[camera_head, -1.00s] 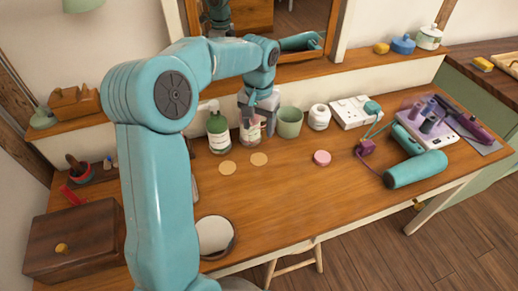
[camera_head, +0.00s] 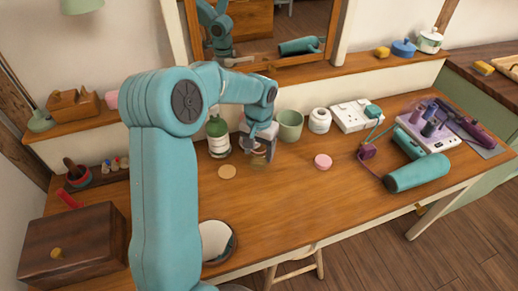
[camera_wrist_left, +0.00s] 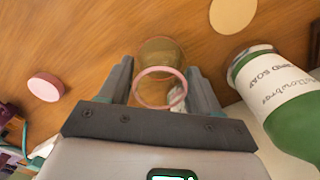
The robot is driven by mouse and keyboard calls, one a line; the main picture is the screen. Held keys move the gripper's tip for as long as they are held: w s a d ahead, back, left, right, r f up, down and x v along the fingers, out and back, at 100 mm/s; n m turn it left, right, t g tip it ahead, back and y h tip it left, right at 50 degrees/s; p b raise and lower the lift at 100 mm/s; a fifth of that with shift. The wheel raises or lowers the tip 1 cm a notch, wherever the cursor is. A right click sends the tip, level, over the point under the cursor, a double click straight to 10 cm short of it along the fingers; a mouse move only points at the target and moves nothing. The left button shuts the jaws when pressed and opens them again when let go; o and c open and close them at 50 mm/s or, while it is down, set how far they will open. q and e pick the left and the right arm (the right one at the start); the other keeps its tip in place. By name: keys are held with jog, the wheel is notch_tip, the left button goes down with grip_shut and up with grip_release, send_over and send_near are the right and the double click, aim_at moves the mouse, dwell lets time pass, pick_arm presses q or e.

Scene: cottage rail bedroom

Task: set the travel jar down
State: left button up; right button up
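The travel jar looks clear with a pink rim. In the left wrist view its rim (camera_wrist_left: 160,88) shows between the two fingers. The left tan disc (camera_head: 227,171) is bare. My right gripper is not in view.
A green soap bottle (camera_head: 218,137) stands close left of the gripper. A green cup (camera_head: 290,125) and white jar (camera_head: 320,119) stand behind right. A pink disc (camera_head: 322,161) lies to the right. The front middle of the tabletop is clear.

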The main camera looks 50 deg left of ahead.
pick_arm(q)
jog(key=o, duration=0.3)
jog(key=shift+r, duration=0.3)
notch_tip(320, 180, up, 12)
jog(key=p, duration=0.2)
jog(key=shift+f, duration=0.1)
